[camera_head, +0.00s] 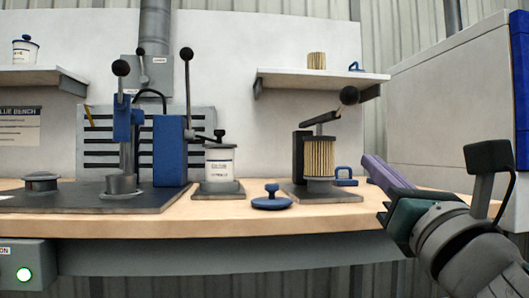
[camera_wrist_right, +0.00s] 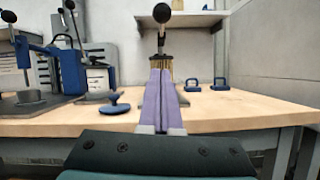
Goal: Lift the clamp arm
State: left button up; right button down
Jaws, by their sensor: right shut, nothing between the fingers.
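The clamp arm (camera_head: 321,118) is a dark bar with a black ball knob (camera_head: 349,95) at its end. It slopes slightly up to the right above a pleated tan filter cartridge (camera_head: 320,158) on a dark stand. In the right wrist view the knob (camera_wrist_right: 161,13) shows straight ahead, above the fingertips. My right gripper (camera_head: 367,159) has purple fingers, shut and empty, to the right of and below the knob, apart from it. In the right wrist view its fingers (camera_wrist_right: 160,74) hide most of the cartridge. My left gripper is not in view.
A blue lever press (camera_head: 170,150) stands on the left of the bench. A white canister (camera_head: 220,163), a blue knobbed disc (camera_head: 271,200) and a blue handle (camera_head: 346,177) are near the clamp. A shelf (camera_head: 320,80) hangs behind; a white cabinet stands right.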

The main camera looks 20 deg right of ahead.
jog(key=shift+a+f, duration=0.1)
jog(key=shift+f, duration=0.05)
jog(key=p, duration=0.4)
send_near(340, 110)
jog(key=shift+x, duration=2.25)
jog(key=shift+s, duration=0.1)
